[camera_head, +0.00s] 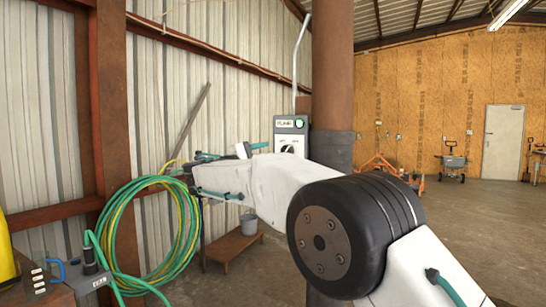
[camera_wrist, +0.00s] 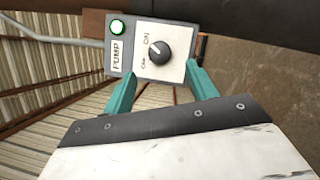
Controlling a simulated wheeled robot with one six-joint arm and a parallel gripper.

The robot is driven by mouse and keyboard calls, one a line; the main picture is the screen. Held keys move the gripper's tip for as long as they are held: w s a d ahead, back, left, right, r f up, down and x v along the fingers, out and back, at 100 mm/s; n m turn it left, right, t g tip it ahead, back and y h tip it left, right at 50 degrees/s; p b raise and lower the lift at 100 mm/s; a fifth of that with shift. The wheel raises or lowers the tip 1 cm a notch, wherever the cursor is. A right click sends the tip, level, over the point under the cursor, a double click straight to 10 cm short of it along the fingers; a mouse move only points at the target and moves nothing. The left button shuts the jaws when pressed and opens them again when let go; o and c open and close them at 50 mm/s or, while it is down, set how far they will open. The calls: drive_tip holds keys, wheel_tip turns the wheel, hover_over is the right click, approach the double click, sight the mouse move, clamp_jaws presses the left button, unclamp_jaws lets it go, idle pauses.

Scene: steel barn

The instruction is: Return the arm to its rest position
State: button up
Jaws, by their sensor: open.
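My arm reaches across the middle of the head view, with its white link running up and left from a large black joint. My gripper (camera_head: 252,171) is in front of the corrugated wall, near the pump box. In the wrist view my gripper (camera_wrist: 162,86) shows two teal fingers spread apart with nothing between them. The pump box (camera_head: 281,127) is on the brown column, partly hidden by my arm. The fingers appear clear of the knob.
A green and yellow hose coil (camera_head: 131,232) hangs at the left. A low wooden bench (camera_head: 231,246) with a grey bucket (camera_head: 248,224) stands below my arm. The brown column (camera_head: 333,80) rises close behind my arm. Open concrete floor (camera_head: 480,225) lies at the right.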

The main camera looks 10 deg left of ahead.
drive_tip(key=shift+s+a, duration=0.1)
wheel_tip(320, 180, down, 9)
drive_tip(key=d+g+y, duration=0.1)
drive_tip(key=g+y, duration=0.1)
drive_tip(key=s+d+f+m+g+y, duration=0.1)
drive_tip(key=s+d+f+g, duration=0.2)
drive_tip(key=s+d, duration=0.3)
drive_tip(key=s+d+f+m+g+y, duration=0.1)
drive_tip(key=s+d+f+g, duration=0.25)
drive_tip(key=d, duration=0.35)
drive_tip(key=s+d+f+m+g+y, duration=0.1)
drive_tip(key=s+d, duration=0.6)
drive_tip(key=s, duration=0.7)
drive_tip(key=s+d+f+m+g+y, duration=0.2)
drive_tip(key=s+d+m+y, duration=0.3)
drive_tip(key=s, duration=0.9)
drive_tip(key=s+d+f+m+g+y, duration=0.2)
drive_tip(key=s+d+m, duration=0.3)
drive_tip(key=s+d, duration=0.6)
drive_tip(key=shift+s+d+f+m+y, duration=0.35)
drive_tip(key=shift+s+f, duration=0.5)
drive_tip(key=shift+s, duration=1.05)
